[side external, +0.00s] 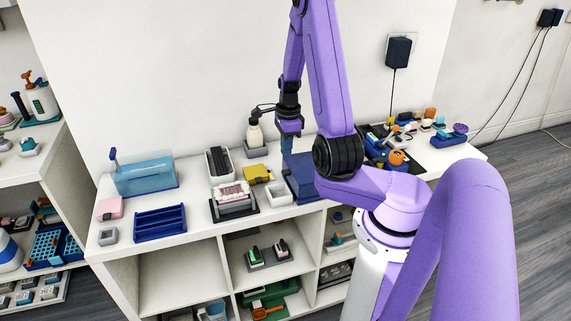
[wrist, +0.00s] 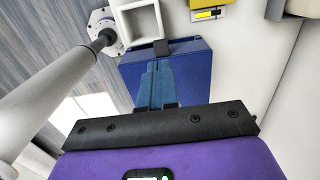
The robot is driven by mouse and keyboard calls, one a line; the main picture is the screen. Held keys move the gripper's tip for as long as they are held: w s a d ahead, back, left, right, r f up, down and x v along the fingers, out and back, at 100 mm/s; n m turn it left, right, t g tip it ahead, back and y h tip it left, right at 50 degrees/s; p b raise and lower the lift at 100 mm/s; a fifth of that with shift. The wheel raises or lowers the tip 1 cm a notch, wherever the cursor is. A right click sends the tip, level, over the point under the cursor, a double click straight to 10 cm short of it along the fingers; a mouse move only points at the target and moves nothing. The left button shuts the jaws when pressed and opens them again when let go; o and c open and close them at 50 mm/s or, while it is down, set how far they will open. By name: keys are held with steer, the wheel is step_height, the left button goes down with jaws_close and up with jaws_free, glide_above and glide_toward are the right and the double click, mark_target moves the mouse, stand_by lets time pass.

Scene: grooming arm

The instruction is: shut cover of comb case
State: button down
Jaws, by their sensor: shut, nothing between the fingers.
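A dark blue box, which looks like the comb case (side external: 301,184), stands on the white counter below my gripper. It also shows in the wrist view (wrist: 195,62), partly hidden behind my fingers, with a small dark piece at its far edge. My gripper (side external: 287,150) points down over the box's left part in the side view. In the wrist view its two blue fingers (wrist: 157,68) are together and empty, with their tips over the box. I cannot tell whether they touch it, nor how far its cover is open.
A white square tray (side external: 280,193) stands close left of the box, with a yellow item (side external: 257,173) behind it. A pump bottle (side external: 254,133) stands at the back. A black mat (side external: 440,154) with several items lies to the right.

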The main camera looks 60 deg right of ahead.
mark_target(284, 172)
steer(key=shift+w+f, duration=0.15)
steer(key=shift+f, duration=2.9)
steer(key=shift+a+f, duration=0.1)
steer(key=shift+w+a+f, duration=0.1)
steer(key=shift+f, duration=0.25)
steer(key=shift+r, duration=0.1)
step_height(284, 172, up, 14)
